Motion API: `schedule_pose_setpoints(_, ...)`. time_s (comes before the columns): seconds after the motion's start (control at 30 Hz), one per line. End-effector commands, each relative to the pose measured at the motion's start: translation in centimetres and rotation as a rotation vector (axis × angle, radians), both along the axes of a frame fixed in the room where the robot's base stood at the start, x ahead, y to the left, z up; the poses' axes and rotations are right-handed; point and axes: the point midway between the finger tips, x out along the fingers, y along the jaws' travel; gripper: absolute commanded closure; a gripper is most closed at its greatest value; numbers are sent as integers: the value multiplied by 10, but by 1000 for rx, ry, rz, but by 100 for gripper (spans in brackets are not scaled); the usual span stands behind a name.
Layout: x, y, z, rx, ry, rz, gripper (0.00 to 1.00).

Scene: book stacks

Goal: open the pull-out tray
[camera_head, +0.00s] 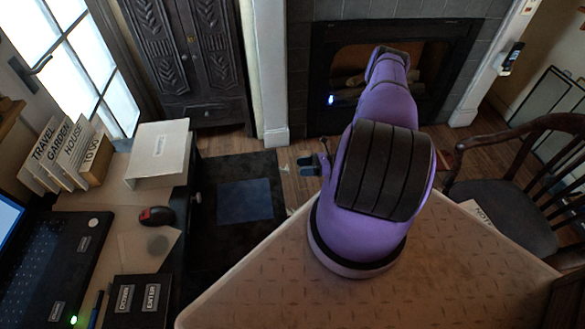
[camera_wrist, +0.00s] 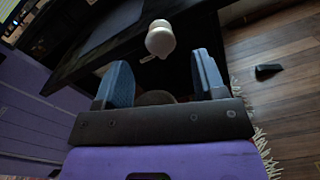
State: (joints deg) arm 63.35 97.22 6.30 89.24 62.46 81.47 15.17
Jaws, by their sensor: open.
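In the wrist view a rounded cream knob (camera_wrist: 160,40) stands in front of the dark edge of a flat panel, which looks like the pull-out tray (camera_wrist: 60,68). A blue-grey inset lies on its top. In the head view my gripper (camera_head: 310,166) shows small, right of the dark panel.
The desk (camera_head: 100,200) at left holds a laptop (camera_head: 40,265), a mouse (camera_head: 157,216) and a white box (camera_head: 158,155). A tan tabletop (camera_head: 270,285) fills the front. A wooden chair (camera_head: 510,215) stands at right. Wood floor (camera_wrist: 275,45) with a small dark object (camera_wrist: 268,71) lies right.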

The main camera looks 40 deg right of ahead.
Motion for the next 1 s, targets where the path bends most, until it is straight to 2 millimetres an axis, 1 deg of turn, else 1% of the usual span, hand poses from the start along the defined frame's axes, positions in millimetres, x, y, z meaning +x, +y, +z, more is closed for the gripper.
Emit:
schedule_pose_setpoints(0.03, -6, -9, 0, -3, -1, -3, 36)
schedule_pose_setpoints(0.1, -12, -17, 0, -3, 0, -1, 36)
schedule_pose_setpoints(0.3, -24, -33, 0, -2, 0, -1, 36)
schedule_pose_setpoints(0.47, -26, -37, 0, -1, 1, 0, 36)
schedule_pose_setpoints(1.0, -26, -36, 0, -1, 0, 1, 36)
